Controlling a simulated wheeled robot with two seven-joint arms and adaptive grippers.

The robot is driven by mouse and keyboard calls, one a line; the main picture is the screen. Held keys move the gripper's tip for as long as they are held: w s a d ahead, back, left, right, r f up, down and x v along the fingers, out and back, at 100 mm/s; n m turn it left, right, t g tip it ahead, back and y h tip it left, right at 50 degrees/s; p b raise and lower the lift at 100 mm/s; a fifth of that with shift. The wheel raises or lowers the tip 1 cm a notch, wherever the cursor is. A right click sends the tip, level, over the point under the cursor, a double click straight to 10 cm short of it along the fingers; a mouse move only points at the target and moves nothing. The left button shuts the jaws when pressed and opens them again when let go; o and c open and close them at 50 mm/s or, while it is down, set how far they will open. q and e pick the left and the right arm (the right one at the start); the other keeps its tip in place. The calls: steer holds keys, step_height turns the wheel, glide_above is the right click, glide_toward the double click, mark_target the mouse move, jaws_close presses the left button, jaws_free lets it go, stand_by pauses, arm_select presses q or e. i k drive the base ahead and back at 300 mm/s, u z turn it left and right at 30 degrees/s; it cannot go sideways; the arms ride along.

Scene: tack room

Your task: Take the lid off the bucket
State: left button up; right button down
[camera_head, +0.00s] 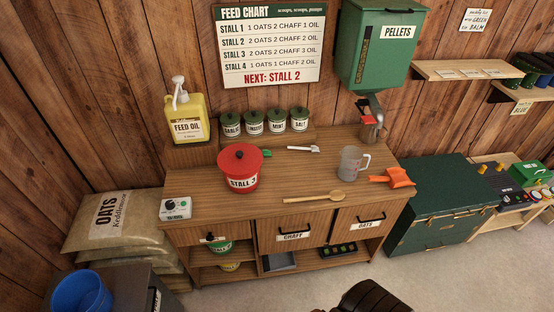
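A red bucket (239,178) labelled "STALL 3" stands upright on the left half of the wooden counter. A red lid (240,157) with a dark knob on top sits on it and covers its opening. Neither of my grippers shows in the head view, so nothing is seen touching the bucket or lid.
Yellow feed oil (187,117) and several small jars (276,122) stand behind. A dark brown object (365,298) shows at the bottom edge.

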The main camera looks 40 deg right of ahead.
mark_target(238, 158)
steer(key=z, duration=1.35)
steer(key=k, duration=0.15)
